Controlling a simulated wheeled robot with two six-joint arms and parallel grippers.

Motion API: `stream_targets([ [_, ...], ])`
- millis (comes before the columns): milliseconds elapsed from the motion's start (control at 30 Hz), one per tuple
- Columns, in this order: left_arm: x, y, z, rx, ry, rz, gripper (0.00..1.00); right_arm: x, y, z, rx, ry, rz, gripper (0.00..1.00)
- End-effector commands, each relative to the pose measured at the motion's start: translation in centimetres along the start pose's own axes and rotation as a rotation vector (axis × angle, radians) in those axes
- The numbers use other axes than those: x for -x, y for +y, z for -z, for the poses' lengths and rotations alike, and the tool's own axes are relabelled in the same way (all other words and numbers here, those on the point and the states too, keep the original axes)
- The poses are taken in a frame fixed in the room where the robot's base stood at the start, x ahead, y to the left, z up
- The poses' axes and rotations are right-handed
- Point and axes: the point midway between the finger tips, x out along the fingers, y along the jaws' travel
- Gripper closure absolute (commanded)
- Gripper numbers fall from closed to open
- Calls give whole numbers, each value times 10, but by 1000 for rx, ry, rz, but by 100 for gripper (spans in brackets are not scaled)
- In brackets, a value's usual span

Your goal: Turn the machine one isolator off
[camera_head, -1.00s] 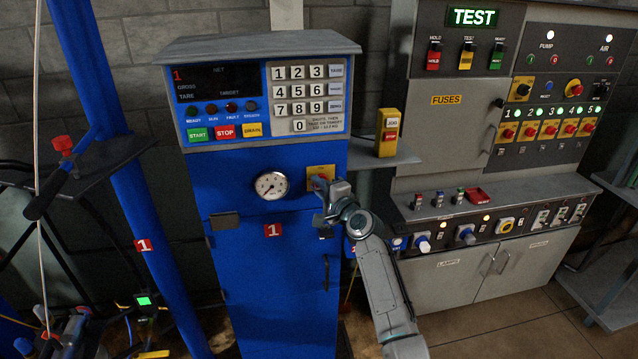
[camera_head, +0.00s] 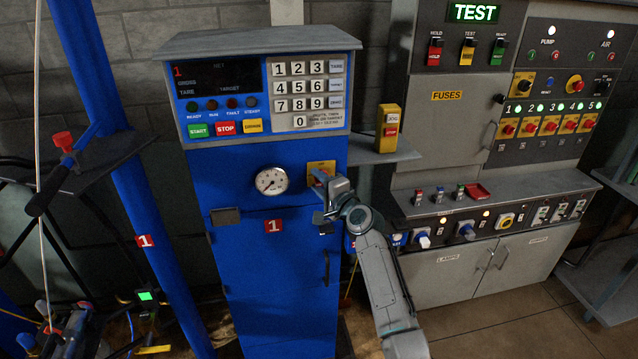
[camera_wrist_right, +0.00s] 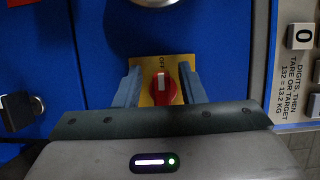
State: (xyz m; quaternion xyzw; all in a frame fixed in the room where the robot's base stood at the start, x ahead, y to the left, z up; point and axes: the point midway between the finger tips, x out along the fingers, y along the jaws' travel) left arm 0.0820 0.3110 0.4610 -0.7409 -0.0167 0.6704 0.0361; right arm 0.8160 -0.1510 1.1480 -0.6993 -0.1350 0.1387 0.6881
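The machine one isolator is a red rotary knob (camera_wrist_right: 165,86) on a yellow plate (camera_head: 321,168), on the blue cabinet front right of the round gauge. In the right wrist view the plate carries the letters OFF at its upper edge, and the knob's white mark lies toward them. My right gripper (camera_wrist_right: 160,88) is open, with one finger on each side of the knob. A small gap shows at the left finger; the right finger is very close, and I cannot tell if it touches. In the head view my right gripper (camera_head: 328,192) mostly hides the knob. My left gripper is not in view.
The blue machine (camera_head: 274,265) carries a keypad panel (camera_head: 308,92) above and a gauge (camera_head: 271,181) left of the isolator. A yellow pendant box (camera_head: 388,128) stands on a shelf to the right. A grey test bench (camera_head: 450,120) fills the right side.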

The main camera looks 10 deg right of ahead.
Motion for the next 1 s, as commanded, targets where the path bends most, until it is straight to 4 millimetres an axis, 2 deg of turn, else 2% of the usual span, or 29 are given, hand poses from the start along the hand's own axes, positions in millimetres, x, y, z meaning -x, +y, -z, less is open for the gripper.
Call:
stream_targets([
  [267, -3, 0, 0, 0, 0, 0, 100, 9, 0, 0, 1, 1, 3, 64],
  [700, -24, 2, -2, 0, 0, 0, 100, 84, 2, 0, 2, 1, 1, 64],
  [833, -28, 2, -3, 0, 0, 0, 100, 100, 2, 0, 2, 1, 1, 64],
  [1000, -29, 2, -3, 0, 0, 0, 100, 108, 0, 0, 0, 1, 0, 64],
])
